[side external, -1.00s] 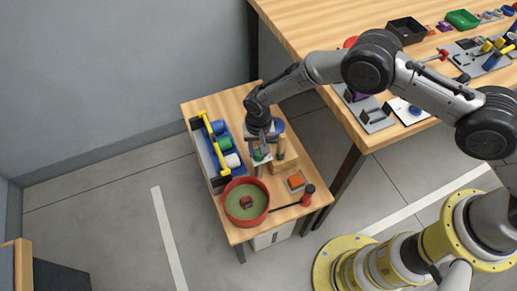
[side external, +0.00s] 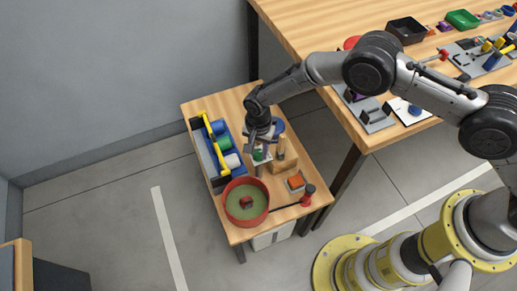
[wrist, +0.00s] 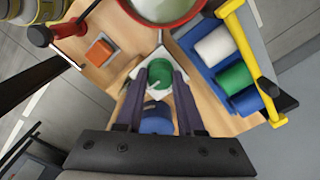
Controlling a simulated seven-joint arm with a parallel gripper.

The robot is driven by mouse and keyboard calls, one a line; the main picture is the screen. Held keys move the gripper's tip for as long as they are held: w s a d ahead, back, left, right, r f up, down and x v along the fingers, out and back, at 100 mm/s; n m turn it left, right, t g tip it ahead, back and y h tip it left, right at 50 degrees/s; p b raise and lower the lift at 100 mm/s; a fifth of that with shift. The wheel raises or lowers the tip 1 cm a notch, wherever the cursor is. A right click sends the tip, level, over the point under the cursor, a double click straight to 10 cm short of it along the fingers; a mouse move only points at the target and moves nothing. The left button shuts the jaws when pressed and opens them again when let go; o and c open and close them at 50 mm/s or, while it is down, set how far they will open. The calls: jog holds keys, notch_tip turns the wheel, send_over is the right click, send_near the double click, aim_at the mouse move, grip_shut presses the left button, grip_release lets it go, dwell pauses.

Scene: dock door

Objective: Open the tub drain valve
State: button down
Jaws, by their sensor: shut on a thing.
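A round green knob (wrist: 160,73) with a pale mark sits on a white square plate (wrist: 137,73), beside the red tub. My gripper (wrist: 160,82) is shut on the green knob, with one dark finger on each side. In the side view the knob (side external: 259,154) is partly hidden under my gripper (side external: 258,148). The red tub (side external: 231,213) holds green liquid or a green floor, with a small dark red block (side external: 247,202) inside. I cannot tell from the frames whether the valve is open.
A blue tray (wrist: 205,72) with white, green and blue cylinders and a yellow handle (wrist: 245,50) stands close beside. An orange block (wrist: 99,52), a red-handled lever (wrist: 70,27), a blue round thing (wrist: 156,118) and a wooden block (side external: 285,158) are nearby.

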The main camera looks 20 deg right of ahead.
aim_at(259, 152)
jog(key=c, duration=0.5)
grip_release()
notch_tip(259, 152, up, 14)
jog(key=shift+f, duration=0.1)
dwell(0.3)
